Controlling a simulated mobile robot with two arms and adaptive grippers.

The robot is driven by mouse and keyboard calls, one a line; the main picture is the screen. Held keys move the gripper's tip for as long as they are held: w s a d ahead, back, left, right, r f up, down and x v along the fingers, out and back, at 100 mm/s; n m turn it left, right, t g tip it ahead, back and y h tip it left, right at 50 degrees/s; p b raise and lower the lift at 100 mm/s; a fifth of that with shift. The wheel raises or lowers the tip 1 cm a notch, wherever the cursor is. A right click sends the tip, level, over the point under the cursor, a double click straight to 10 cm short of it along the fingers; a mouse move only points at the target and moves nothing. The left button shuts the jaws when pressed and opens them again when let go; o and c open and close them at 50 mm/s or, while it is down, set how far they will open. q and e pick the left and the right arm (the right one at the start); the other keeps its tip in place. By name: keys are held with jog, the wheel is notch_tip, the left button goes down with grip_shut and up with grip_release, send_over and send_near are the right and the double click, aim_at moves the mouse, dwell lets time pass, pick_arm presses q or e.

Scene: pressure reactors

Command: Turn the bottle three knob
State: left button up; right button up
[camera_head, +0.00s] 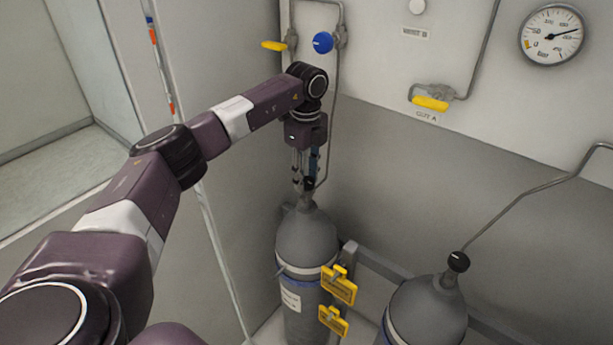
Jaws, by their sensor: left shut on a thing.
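A grey gas bottle (306,243) stands upright in the middle of the head view, with a white label and a yellow tag on it. Its black knob (309,184) sits at the top of the neck. My left gripper (306,181) points down from above and is shut on this knob, partly hiding it. A second grey bottle (428,312) stands at the lower right with its own black knob (458,262), free of any gripper. I cannot read a number on either bottle. My right gripper is out of view.
Yellow tags (339,285) hang by a grey rail (383,265) between the bottles. Thin pipes run up the wall to a blue knob (323,42), a yellow valve handle (430,103) and a round gauge (552,35). A wall stands close on the left.

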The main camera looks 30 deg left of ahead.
pick_arm(q)
jog(key=shift+w+a+r+n, duration=0.1)
jog(key=shift+w+r+n, duration=0.1)
jog(key=shift+n, duration=0.8)
jog(key=o, duration=1.2)
jog(key=shift+s+f, duration=0.1)
jog(key=shift+s, duration=0.05)
jog(key=shift+c, duration=0.2)
notch_tip(320, 180, up, 12)
